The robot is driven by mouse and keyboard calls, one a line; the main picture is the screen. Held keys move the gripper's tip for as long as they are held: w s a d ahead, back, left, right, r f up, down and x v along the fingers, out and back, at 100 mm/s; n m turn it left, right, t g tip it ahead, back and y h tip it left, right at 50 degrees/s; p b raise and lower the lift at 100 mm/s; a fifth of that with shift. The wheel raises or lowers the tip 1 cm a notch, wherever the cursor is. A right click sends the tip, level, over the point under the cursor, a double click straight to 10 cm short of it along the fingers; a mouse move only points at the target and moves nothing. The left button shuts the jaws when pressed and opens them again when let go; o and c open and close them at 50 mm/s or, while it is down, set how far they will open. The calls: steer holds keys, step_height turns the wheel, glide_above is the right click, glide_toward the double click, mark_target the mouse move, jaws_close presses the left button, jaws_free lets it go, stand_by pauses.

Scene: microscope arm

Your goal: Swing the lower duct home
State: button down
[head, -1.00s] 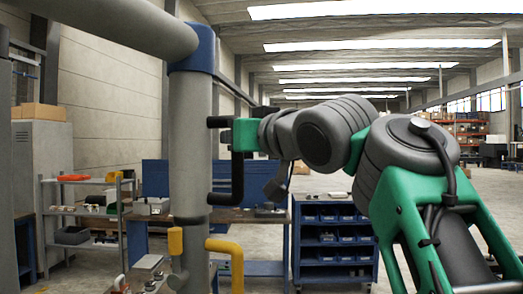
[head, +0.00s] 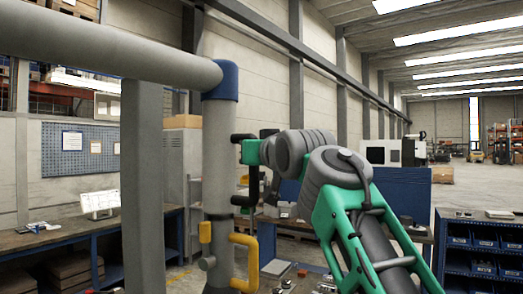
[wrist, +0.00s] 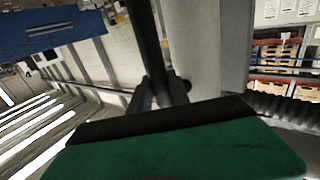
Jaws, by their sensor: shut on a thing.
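The lower duct is a thick grey vertical tube (head: 218,150) with a blue collar (head: 222,80) at its top, where it meets the horizontal grey duct (head: 100,45). A black handle (head: 236,182) is on its right side. My gripper (head: 241,151) is at that handle, shut on it. In the wrist view the fingers (wrist: 158,95) close around the dark handle bar (wrist: 148,40), with the pale grey tube (wrist: 208,50) just beside it. A yellow handle (head: 249,262) and a small yellow lever (head: 205,232) sit lower on the tube. The tube's lower end is out of frame.
A grey post (head: 147,190) stands left of the tube, with a gap between. A workbench (head: 85,228) is at the left and a blue bin cabinet (head: 480,250) at the right. A blue panel (head: 403,192) stands behind my arm.

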steer(key=shift+w+a, duration=0.15)
steer(key=shift+a, duration=0.1)
steer(key=c, duration=1.2)
jaws_free()
steer(key=shift+c, duration=0.2)
steer(key=shift+d, duration=0.1)
steer(key=b+v, duration=0.3)
steer(key=v, duration=0.4)
steer(key=shift+s+b, duration=0.3)
steer(key=shift+s, duration=0.05)
steer(key=shift+d, duration=0.15)
